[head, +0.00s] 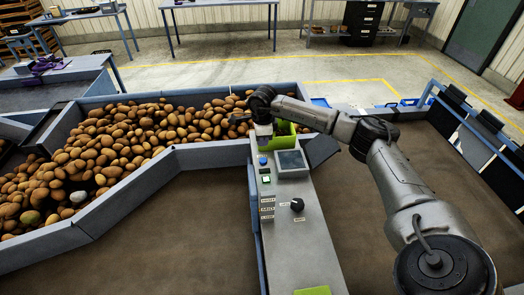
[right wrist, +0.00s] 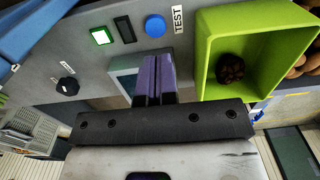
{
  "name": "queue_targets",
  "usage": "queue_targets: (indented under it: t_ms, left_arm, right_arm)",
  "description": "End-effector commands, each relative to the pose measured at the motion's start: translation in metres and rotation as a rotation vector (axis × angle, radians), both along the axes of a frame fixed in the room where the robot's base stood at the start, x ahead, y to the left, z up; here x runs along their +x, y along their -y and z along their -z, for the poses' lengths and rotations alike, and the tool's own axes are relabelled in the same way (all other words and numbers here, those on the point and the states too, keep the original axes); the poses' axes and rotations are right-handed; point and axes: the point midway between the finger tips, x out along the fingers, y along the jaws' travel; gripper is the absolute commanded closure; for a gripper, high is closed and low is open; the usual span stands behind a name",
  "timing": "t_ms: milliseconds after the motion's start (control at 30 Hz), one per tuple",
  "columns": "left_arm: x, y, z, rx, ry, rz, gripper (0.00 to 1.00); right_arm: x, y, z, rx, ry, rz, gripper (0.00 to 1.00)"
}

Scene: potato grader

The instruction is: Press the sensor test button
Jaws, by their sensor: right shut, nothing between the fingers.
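A round blue button (right wrist: 155,25) sits on the grey control panel (right wrist: 80,65) beside a TEST label (right wrist: 178,18) in the right wrist view. The button also shows in the head view (head: 262,161). My right gripper (right wrist: 153,75) is shut and empty, with its purple fingers together over the panel, apart from the button in the picture. My left gripper is not in view.
A green bin (right wrist: 204,50) holding one dark lump (right wrist: 230,68) stands close to the gripper. A lit green button (right wrist: 101,37), a screen (head: 291,162) and a black knob (head: 297,205) are on the panel. Potatoes (head: 120,140) fill the trough at left.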

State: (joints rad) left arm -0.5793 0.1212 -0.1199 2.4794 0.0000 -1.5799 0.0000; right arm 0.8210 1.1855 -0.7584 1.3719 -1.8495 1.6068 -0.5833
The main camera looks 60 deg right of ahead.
Motion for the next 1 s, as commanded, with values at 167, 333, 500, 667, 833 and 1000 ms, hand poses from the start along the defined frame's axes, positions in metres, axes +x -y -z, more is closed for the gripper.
queue_targets:
  t_ms: [167, 333, 500, 667, 833, 1000]
  left_arm:
    - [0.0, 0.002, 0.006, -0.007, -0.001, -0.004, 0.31]
    - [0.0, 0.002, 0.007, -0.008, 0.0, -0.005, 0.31]
    - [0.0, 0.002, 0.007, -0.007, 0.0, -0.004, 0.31]
    - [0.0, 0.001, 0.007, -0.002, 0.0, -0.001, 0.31]
    - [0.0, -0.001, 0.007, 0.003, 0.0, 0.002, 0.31]
    - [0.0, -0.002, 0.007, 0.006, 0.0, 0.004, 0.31]
  right_arm:
    - [0.0, 0.0, -0.03, 0.0, 0.004, 0.0, 1.0]
    - [0.001, 0.0, -0.048, 0.0, 0.004, 0.0, 1.0]
    - [0.0, 0.0, -0.056, 0.0, 0.002, 0.0, 1.0]
    - [0.0, 0.0, -0.057, 0.0, 0.001, 0.0, 1.0]
    - [0.0, 0.0, -0.057, 0.0, 0.003, 0.001, 1.0]
    - [0.0, 0.0, -0.057, 0.0, 0.003, 0.001, 1.0]
